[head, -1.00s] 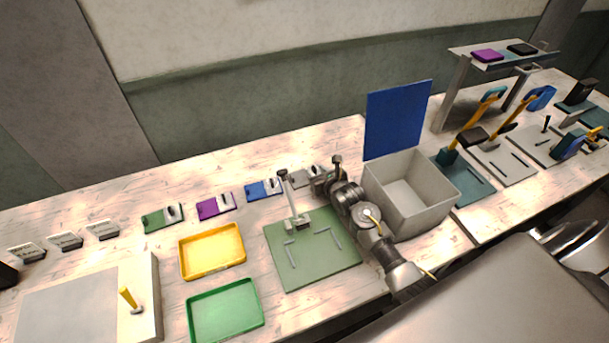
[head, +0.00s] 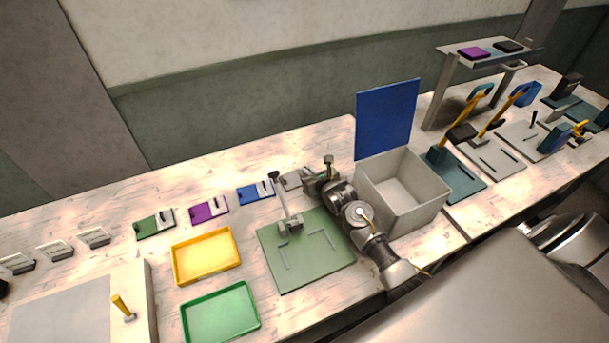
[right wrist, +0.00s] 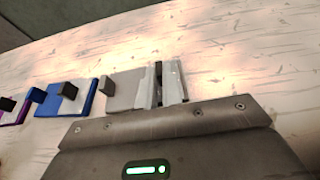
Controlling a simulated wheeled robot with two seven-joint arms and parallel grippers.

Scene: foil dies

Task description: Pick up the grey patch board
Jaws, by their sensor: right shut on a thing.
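The grey patch board (head: 291,181) lies at the back of the bench, right of the blue patch board (head: 256,191). My right gripper (head: 309,175) is at its right end, shut on it; the arm partly covers that end. In the right wrist view the grey patch board (right wrist: 128,88) shows just beyond the gripper body, with a small dark-grey block at its left and a pale bar at its right. The fingertips are hard to make out there. The board looks level and at about bench height; I cannot tell whether it is lifted. My left gripper is not in view.
Purple (head: 209,209) and green (head: 154,225) boards stand in the same row. A green mat with a post (head: 300,270) lies in front. A grey bin (head: 414,214) with a raised blue lid is close right of my arm. Yellow (head: 205,262) and green (head: 220,318) trays are at left.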

